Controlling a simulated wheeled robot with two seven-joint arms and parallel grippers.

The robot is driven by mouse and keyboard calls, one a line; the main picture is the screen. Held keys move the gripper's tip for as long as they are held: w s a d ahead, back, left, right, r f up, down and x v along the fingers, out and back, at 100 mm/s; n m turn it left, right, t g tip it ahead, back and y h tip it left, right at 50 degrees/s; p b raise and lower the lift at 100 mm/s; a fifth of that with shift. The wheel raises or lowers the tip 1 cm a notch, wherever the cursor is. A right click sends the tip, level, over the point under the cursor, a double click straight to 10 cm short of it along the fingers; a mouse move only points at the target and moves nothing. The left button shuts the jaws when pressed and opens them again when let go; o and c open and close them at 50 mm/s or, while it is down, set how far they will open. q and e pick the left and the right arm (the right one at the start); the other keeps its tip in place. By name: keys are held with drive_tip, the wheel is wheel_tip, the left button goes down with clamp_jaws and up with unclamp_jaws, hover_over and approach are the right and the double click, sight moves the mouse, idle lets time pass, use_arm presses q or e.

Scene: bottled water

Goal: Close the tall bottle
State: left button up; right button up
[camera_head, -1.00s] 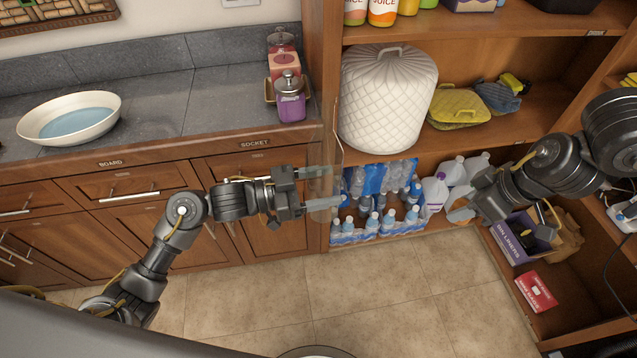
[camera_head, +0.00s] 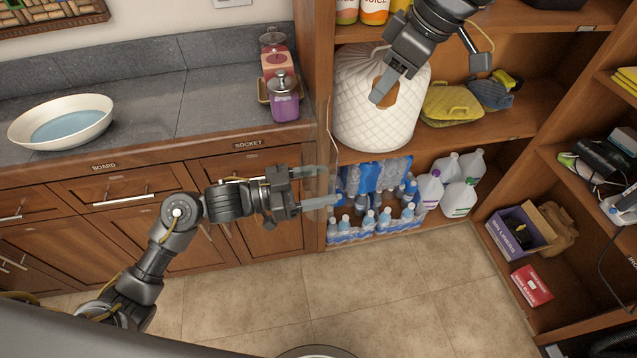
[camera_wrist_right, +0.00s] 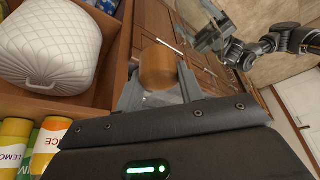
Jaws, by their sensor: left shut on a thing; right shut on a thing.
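My left gripper (camera_head: 322,188) is shut on a clear, see-through tall bottle (camera_head: 331,178), which appears upright in front of the cabinet edge; its outline is faint. My right gripper (camera_head: 386,88) is raised in front of the white quilted cover, above and to the right of the bottle. It is shut on a round wooden cap (camera_head: 394,94), which is apart from the bottle. In the right wrist view the wooden cap (camera_wrist_right: 156,66) sits between the fingertips. My left gripper (camera_wrist_right: 208,38) shows beyond it there, at the upper right.
A white quilted cover (camera_head: 360,120) stands on the shelf behind my right gripper. Packs of water bottles (camera_head: 375,225) and white jugs (camera_head: 462,195) are on the shelf below. Jars (camera_head: 283,95) and a bowl (camera_head: 62,122) stand on the counter. The floor in front is clear.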

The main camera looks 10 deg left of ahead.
wheel_tip(320, 180, up, 7)
drive_tip(key=n, duration=0.2)
hover_over(318, 95)
drive_tip(key=w+d, duration=0.3)
drive_tip(key=w, duration=0.1)
drive_tip(key=shift+n+g, duration=0.6)
drive_tip(key=shift+g, duration=0.1)
drive_tip(key=s+a+r, duration=0.1)
drive_tip(key=a, duration=0.1)
drive_tip(key=s+a+r, duration=0.1)
drive_tip(key=s, duration=0.1)
drive_tip(key=shift+a+r, duration=0.4)
drive_tip(key=shift+s+d+r+n, duration=0.15)
drive_tip(key=shift+s+d+n, duration=0.1)
drive_tip(key=shift+s+n, duration=0.05)
drive_tip(key=shift+s, duration=0.2)
drive_tip(key=shift+d+n, duration=0.2)
drive_tip(key=shift+n, duration=0.1)
drive_tip(key=shift+a+f, duration=0.1)
drive_tip(key=shift+f, duration=0.1)
drive_tip(key=shift+f, duration=1.9)
